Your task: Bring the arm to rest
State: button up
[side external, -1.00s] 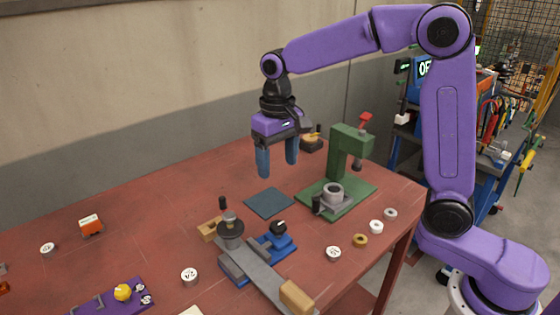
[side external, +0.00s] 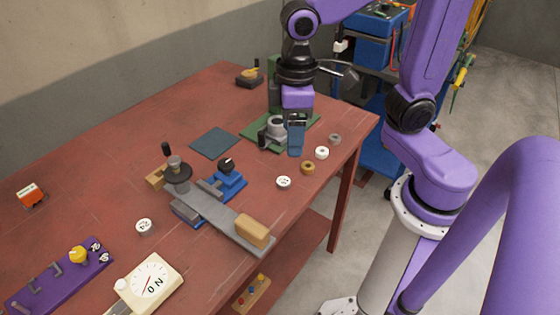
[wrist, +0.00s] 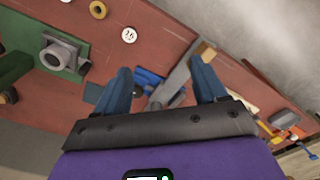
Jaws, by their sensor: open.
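My gripper (side external: 297,135) has a purple body and blue fingers and hangs fingers-down at the far right part of the red table. In the side external view it is in front of the green press and hides much of it; how high it is above the table I cannot tell. In the wrist view my gripper (wrist: 163,88) has its two fingers wide apart, with nothing held between them.
The green press (side external: 262,131) with a grey cup (side external: 276,127) stands close to my gripper. Several small rings and discs, including a brown ring (side external: 308,168), lie nearby. A blue clamp device (side external: 230,181) and a grey lever bar (side external: 226,219) are nearer the front. A dark mat (side external: 214,142) lies flat.

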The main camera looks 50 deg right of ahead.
jog(key=s+d+f+n, duration=0.2)
jog(key=s+d+n, duration=0.25)
jog(key=s, duration=0.65)
notch_tip(320, 180, up, 4)
jog(key=n, duration=0.8)
send_over(225, 164)
notch_tip(225, 164, down, 17)
jog(key=shift+f, duration=0.1)
jog(key=c, duration=1.1)
